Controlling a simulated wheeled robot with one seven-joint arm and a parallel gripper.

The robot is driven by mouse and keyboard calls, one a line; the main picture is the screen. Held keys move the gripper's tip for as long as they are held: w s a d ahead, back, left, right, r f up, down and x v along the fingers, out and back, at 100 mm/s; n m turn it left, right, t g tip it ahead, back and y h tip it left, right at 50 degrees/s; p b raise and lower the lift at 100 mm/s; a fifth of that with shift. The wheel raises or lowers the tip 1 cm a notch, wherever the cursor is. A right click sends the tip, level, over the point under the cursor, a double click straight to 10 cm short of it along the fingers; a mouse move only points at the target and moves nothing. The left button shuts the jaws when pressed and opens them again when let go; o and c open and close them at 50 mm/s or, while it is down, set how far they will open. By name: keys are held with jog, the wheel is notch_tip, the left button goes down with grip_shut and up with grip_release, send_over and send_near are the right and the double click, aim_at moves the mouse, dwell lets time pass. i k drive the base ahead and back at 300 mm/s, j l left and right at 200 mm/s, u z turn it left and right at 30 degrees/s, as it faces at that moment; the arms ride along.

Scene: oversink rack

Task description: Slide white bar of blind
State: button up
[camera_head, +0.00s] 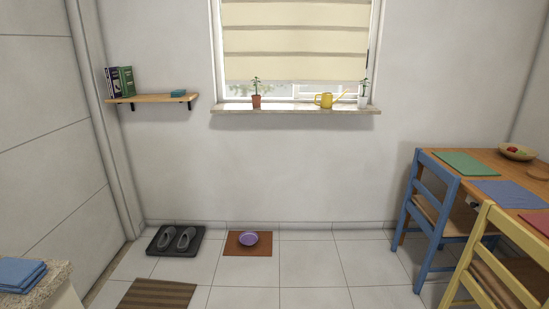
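A cream blind (296,42) with darker horizontal bands hangs in the window at the top centre. It covers most of the visible pane, and its lower edge (294,80) ends a little above the sill. A strip of glass shows below that edge. The top of the blind is cut off by the picture. I cannot make out a separate white bar on it. My gripper is not in view.
A shelf (155,98) juts out left. A table (490,165) with blue and yellow chairs stands right. The middle floor is clear.

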aim_at(271, 67)
jog(key=i+u, duration=0.15)
jog(key=i, duration=1.75)
